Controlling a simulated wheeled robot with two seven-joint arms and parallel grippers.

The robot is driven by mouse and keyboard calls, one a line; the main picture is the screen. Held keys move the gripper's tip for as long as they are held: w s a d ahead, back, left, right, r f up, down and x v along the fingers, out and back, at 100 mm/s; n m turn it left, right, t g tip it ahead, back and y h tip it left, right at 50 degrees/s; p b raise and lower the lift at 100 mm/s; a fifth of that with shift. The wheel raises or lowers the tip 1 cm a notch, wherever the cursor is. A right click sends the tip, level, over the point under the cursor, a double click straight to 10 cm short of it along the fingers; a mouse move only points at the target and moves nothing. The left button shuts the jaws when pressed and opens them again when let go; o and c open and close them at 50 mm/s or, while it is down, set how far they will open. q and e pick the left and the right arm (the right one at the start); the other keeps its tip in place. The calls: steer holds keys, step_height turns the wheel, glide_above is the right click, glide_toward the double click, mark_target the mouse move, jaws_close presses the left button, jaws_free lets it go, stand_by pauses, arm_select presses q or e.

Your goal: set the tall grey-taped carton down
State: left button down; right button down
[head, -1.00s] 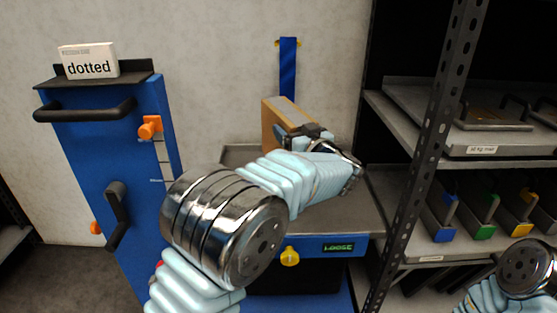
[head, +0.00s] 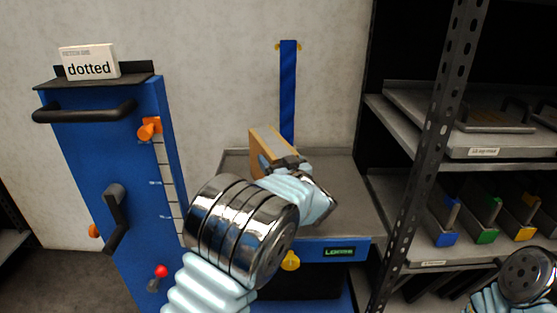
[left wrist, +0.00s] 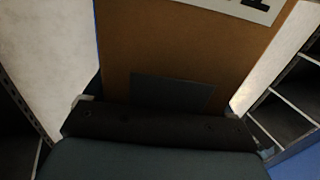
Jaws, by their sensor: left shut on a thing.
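The tall carton (head: 262,146) is brown with a grey tape strip along its top. My left gripper (head: 290,165) is shut on it, and the carton stands roughly upright over the grey-topped blue bench (head: 345,205). My arm hides its lower part, so I cannot tell whether it touches the bench top. In the left wrist view the carton's brown face (left wrist: 190,50) fills the middle, with part of a white label at the top and a dark finger pad against it. My right gripper is not in view; only part of my right arm shows at the lower right.
A blue cabinet (head: 80,150) with black handles stands at the left, with a card reading "dotted" (head: 90,63) on top. A dark shelf rack (head: 432,150) with coloured bins stands close at the right. The bench's right side is clear. A blue strap (head: 288,90) hangs behind.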

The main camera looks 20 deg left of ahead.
arm_select(q)
steer(key=shift+f, duration=0.1)
jaws_free()
steer(key=v, duration=1.2)
steer(key=shift+b, duration=0.3)
